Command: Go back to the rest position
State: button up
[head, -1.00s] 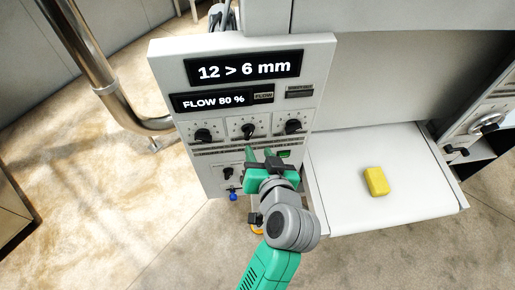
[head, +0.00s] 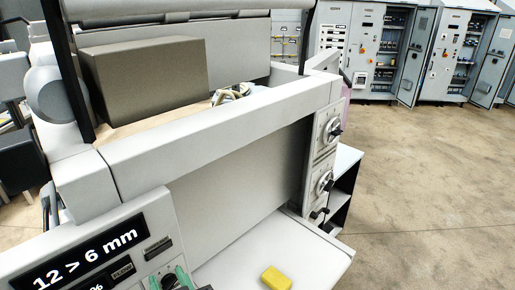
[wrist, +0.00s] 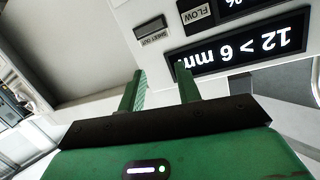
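My gripper (head: 168,281) shows only partly at the bottom edge of the head view, in front of the control panel. In the wrist view my gripper (wrist: 160,70) has its two green fingers apart with nothing between them. The panel display (head: 88,256) reads "12 > 6 mm" and also shows upside down in the wrist view (wrist: 240,45). The fingers point toward the panel face near the small buttons; whether they touch it cannot be told. Most of my arm is out of the head view.
A yellow block (head: 276,278) lies on the white table of the sheeter, right of the panel. The machine's side plate carries dark knobs (head: 332,129). Open electrical cabinets (head: 350,50) stand at the back right. The floor (head: 420,190) on the right is clear.

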jog(key=d+r+m+t+h+p, duration=0.1)
jog(key=d+r+t, duration=0.25)
jog(key=r, duration=0.45)
jog(key=d+r+m+t+h, duration=0.15)
jog(key=d+r, duration=0.25)
jog(key=r, duration=0.4)
jog(key=s+d+r+m+t+h, duration=0.1)
jog(key=s+d+r+t+h, duration=0.1)
jog(key=r, duration=0.4)
jog(key=s+d+r+m+t+h+p, duration=0.1)
jog(key=s+d+r+t+h, duration=0.2)
jog(key=d+r, duration=0.2)
jog(key=s+d+r+m+t+h+p, duration=0.1)
jog(key=s+d+r+t+h, duration=0.1)
jog(key=r, duration=0.5)
jog(key=shift+s+d+r+t, duration=0.2)
jog(key=shift+s+d+t, duration=0.2)
jog(key=shift+s+d, duration=0.35)
jog(key=shift+w, duration=0.1)
